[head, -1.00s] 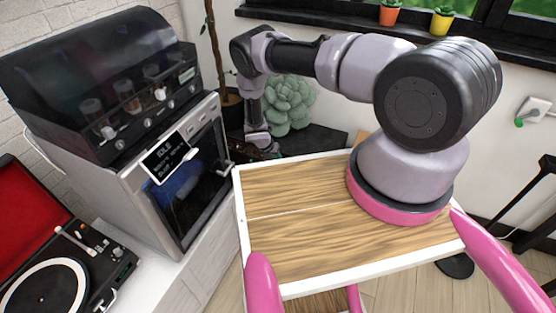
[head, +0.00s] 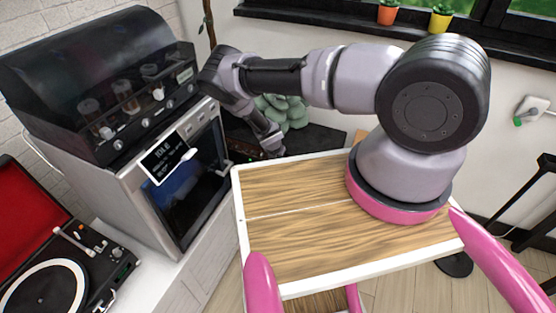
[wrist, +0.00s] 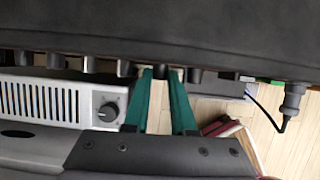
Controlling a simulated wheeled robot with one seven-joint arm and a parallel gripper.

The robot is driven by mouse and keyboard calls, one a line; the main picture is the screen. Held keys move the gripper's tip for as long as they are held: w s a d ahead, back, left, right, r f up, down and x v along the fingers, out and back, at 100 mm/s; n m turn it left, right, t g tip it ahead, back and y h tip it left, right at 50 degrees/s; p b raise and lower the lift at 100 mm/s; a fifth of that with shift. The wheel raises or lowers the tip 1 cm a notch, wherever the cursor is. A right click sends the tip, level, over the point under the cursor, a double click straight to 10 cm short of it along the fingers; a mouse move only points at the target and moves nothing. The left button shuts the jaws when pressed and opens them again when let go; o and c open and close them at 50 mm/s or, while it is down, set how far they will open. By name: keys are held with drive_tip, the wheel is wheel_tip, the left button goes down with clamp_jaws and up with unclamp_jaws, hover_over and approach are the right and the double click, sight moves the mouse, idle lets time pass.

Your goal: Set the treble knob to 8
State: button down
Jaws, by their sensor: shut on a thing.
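In the wrist view, a dark device (wrist: 160,25) fills the top, with a row of short dark knobs along its lower edge. My gripper (wrist: 161,76) has teal fingers pointing up at this row. It is shut on one dark knob (wrist: 160,71), mostly hidden between the fingertips. No labels or numbers on the row are readable, so I cannot tell from the picture whether it is the treble knob or where it points. In the head view, my gripper (head: 272,150) is beyond the wooden board, and the knobs there cannot be made out.
A white grille panel with a dark round knob (wrist: 107,111) lies left of my fingers. A dark plug and cable (wrist: 290,103) hang at the right. In the head view, a grey machine (head: 140,175) stands left of my arm, a record player (head: 70,265) lower left, and a plant (head: 285,110) behind.

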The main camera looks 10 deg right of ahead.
drive_tip(key=c, duration=1)
unclamp_jaws()
drive_tip(key=shift+r, duration=0.1)
drive_tip(key=v, duration=1)
drive_tip(key=shift+s+r, duration=0.2)
drive_tip(key=shift+r, duration=0.15)
